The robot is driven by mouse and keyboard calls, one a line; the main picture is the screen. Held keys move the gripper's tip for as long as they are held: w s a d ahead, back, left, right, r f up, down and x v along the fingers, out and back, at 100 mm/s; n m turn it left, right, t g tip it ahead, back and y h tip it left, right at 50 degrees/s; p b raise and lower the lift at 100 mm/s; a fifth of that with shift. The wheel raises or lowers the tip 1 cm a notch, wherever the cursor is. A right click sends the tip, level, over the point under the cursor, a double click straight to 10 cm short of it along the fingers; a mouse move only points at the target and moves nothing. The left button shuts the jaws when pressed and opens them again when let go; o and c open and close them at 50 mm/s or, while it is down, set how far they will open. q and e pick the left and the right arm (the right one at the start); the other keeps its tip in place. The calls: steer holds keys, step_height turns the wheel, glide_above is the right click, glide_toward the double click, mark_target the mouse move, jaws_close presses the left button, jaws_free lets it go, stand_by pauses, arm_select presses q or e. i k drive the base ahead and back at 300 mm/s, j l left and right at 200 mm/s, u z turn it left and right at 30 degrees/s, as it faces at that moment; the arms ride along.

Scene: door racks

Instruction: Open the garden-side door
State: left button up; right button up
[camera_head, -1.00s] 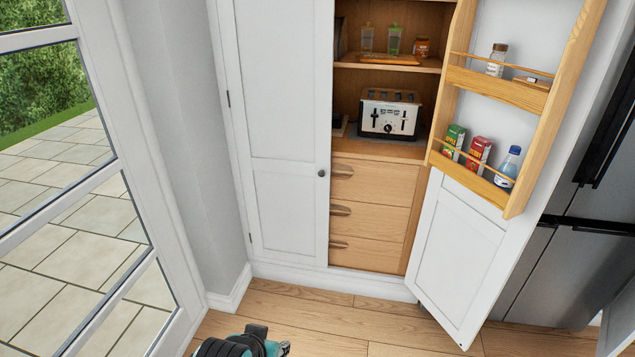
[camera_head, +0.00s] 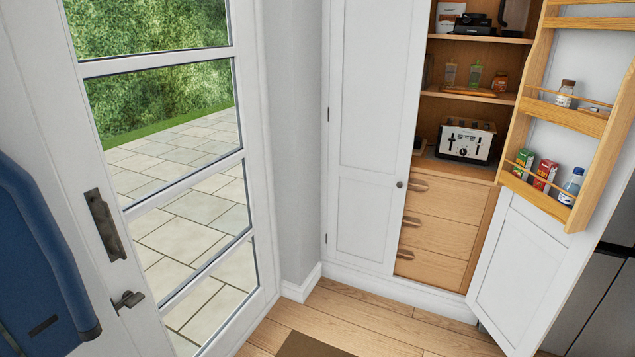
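The glazed door (camera_head: 262,215) at left is white with glass panes; hedge and paving show through it. On its left stile are a dark upright plate (camera_head: 104,225) and a dark lever handle (camera_head: 128,300). It appears shut. Right of it stands a tall white cupboard. Its left door (camera_head: 365,130), the one nearer the garden, is shut, with a small round knob (camera_head: 400,184) at its right edge. Its right door (camera_head: 527,262) stands open with wooden racks (camera_head: 548,200) on its inner face. Neither gripper is in view.
A dark blue object (camera_head: 45,255), partly cut off, fills the left edge before the door. The cupboard holds a toaster (camera_head: 465,142) above wooden drawers (camera_head: 438,225). A brown mat (camera_head: 312,345) lies on the wood floor. A grey fridge (camera_head: 598,300) stands at right.

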mark_target(378, 48)
steer(key=i+l+u, duration=0.3)
steer(key=l, duration=0.3)
steer(key=i+l+u, duration=0.3)
steer(key=l, duration=0.35)
steer(key=i+l+u, duration=0.15)
steer(key=l, duration=0.2)
